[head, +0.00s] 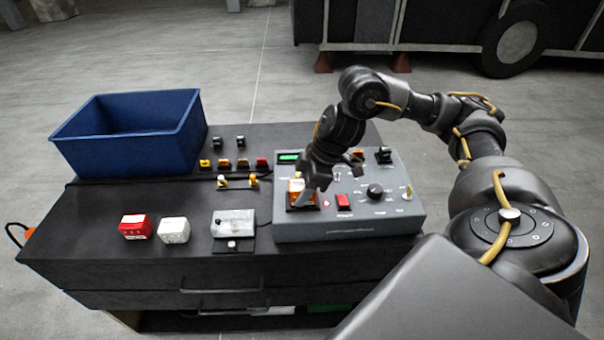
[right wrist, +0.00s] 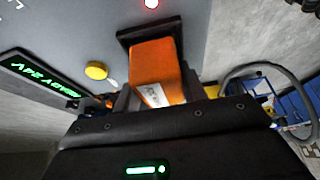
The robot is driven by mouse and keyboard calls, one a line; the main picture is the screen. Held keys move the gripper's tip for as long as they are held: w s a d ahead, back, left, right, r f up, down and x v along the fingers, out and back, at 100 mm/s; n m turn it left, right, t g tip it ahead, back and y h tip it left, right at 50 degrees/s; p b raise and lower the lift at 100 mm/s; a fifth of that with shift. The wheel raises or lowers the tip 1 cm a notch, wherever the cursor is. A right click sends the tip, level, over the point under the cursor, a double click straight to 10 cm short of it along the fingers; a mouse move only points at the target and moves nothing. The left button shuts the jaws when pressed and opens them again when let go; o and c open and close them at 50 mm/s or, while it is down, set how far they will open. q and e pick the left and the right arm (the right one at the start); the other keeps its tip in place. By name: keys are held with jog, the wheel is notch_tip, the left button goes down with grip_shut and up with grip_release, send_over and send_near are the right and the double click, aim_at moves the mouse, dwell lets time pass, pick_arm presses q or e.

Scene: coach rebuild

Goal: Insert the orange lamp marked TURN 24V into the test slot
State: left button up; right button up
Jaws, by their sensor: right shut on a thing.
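The orange lamp (head: 296,187) is between the fingers of my right gripper (head: 306,192) at the left front of the grey test box (head: 390,215). In the right wrist view the orange lamp (right wrist: 156,65) shows a white label, whose text I cannot read. My right gripper is shut on it. The lamp's far end meets the black frame of the test slot (right wrist: 124,34); how deep it sits I cannot tell. The slot (head: 304,208) is partly hidden in the head view. My left gripper is not in view.
A red light (right wrist: 152,3) is lit beside the slot. A red switch (head: 343,201) and black knob (head: 375,190) are right of it. Red (head: 136,227) and white (head: 173,230) blocks and a blue bin (head: 145,150) stand left.

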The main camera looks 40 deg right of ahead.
jog(key=shift+f, duration=0.3)
jog(key=o, duration=0.8)
jog(key=shift+c, duration=0.2)
jog(key=shift+p+v, duration=0.75)
jog(key=shift+v, duration=0.15)
jog(key=p+v, duration=0.8)
jog(key=v, duration=0.1)
jog(key=shift+r, duration=0.1)
